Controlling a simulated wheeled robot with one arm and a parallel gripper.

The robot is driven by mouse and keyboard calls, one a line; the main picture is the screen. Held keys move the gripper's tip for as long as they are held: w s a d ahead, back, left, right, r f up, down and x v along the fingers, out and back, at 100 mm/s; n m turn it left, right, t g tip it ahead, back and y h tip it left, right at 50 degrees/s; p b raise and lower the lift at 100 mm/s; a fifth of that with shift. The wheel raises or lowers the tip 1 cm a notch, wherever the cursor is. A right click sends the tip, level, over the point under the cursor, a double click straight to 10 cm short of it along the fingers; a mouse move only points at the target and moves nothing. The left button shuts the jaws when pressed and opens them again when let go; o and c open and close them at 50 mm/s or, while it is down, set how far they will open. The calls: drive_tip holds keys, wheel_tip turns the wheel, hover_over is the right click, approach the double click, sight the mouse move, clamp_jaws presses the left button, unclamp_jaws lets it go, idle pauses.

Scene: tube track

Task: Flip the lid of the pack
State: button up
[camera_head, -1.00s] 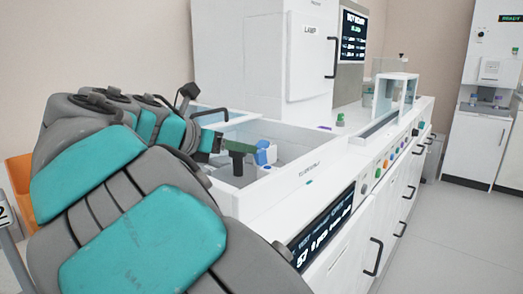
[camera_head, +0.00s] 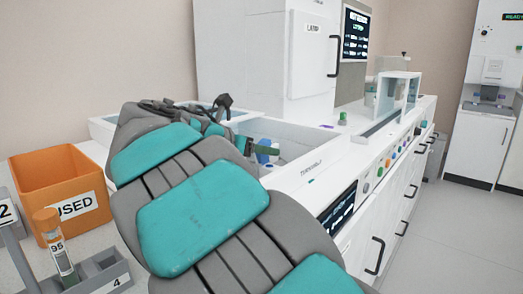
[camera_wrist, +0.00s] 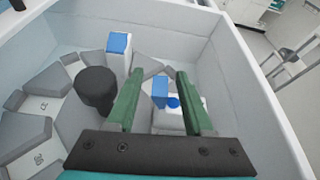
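My gripper (camera_wrist: 158,88) is inside a white open-topped bin (camera_head: 316,137). Its two green fingers stand apart with a gap between them. A white item with blue parts (camera_wrist: 161,92) lies beyond and below this gap; I cannot tell if the fingers touch it. An upright white block with a blue top (camera_wrist: 118,42) stands farther left by the bin wall. I cannot tell for sure which of these is the pack, and no lid edge is clear. In the head view my arm hides much of the bin, with a blue piece (camera_head: 265,151) beside the gripper.
A dark cylinder (camera_wrist: 96,88) stands left of my fingers, among grey numbered blocks (camera_wrist: 35,103). The bin walls are close around. An orange USED box (camera_head: 62,188) and an orange-capped tube (camera_head: 60,246) in a rack are at left. Floor at right is clear.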

clamp_jaws()
idle(0.4)
drive_tip(key=shift+s+d+r+m+t+y, duration=0.1)
drive_tip(key=shift+s+d+m+t+y, duration=0.25)
drive_tip(key=shift+m, duration=0.35)
drive_tip(key=shift+d+m+t+y, duration=0.15)
drive_tip(key=shift+m+t+y, duration=0.1)
drive_tip(key=shift+m+y, duration=0.3)
drive_tip(key=shift+s+m, duration=0.1)
drive_tip(key=shift+m, duration=0.35)
drive_tip(key=shift+o, duration=0.3)
unclamp_jaws()
